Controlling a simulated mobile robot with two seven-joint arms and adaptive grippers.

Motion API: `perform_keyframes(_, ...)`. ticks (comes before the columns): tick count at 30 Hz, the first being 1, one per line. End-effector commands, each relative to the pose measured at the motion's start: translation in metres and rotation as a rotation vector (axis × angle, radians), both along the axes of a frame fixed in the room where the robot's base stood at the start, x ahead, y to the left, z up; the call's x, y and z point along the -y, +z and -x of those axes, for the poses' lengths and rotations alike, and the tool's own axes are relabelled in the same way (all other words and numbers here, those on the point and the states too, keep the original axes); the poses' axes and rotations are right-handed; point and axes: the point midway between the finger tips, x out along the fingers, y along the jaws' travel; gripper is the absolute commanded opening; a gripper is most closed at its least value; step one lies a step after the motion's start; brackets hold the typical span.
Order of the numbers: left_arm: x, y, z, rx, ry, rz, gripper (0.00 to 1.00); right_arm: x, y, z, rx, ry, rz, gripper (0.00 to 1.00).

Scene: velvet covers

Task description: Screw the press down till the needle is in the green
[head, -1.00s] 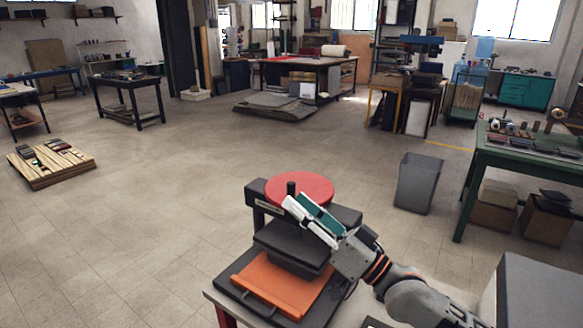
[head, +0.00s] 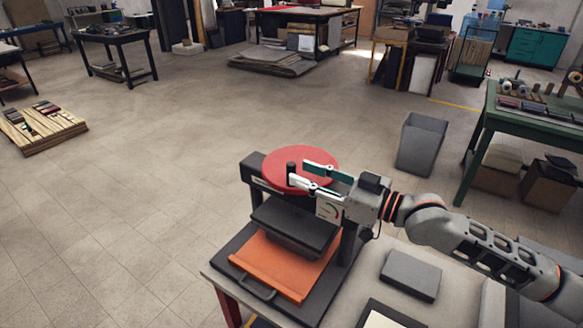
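The black press (head: 295,227) stands on the table with a red round wheel (head: 322,163) on top. A short black upright knob (head: 291,170) rises from the wheel's left side. An orange tray (head: 277,267) lies under the dark pressing plate. A gauge (head: 329,210) with a white face and coloured marks shows on the press's right front; its needle is too small to read. My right gripper (head: 298,173) is open over the wheel, its fingers pointing left and their tips close to the knob. I cannot tell whether they touch it. My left gripper is out of view.
A dark grey block (head: 410,275) and a framed pale sheet (head: 385,318) lie on the table right of the press. A grey bin (head: 421,145) and a green workbench (head: 535,125) stand beyond.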

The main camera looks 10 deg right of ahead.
Motion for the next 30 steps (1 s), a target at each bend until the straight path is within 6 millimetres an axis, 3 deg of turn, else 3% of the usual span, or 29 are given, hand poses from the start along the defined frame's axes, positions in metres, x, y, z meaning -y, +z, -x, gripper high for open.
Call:
perform_keyframes(9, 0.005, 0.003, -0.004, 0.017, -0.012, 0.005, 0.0, -0.027, 0.0, -0.028, 0.001, -0.001, -0.001, 0.33)
perform_keyframes(20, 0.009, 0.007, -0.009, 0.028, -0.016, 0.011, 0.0, -0.032, 0.0, -0.032, 0.001, 0.0, 0.001, 0.33)
perform_keyframes(24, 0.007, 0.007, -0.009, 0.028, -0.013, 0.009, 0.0, -0.032, 0.0, -0.032, 0.0, -0.001, 0.0, 0.01)
perform_keyframes(30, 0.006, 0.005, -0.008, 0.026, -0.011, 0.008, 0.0, -0.033, 0.0, -0.032, 0.0, 0.001, 0.0, 0.0)
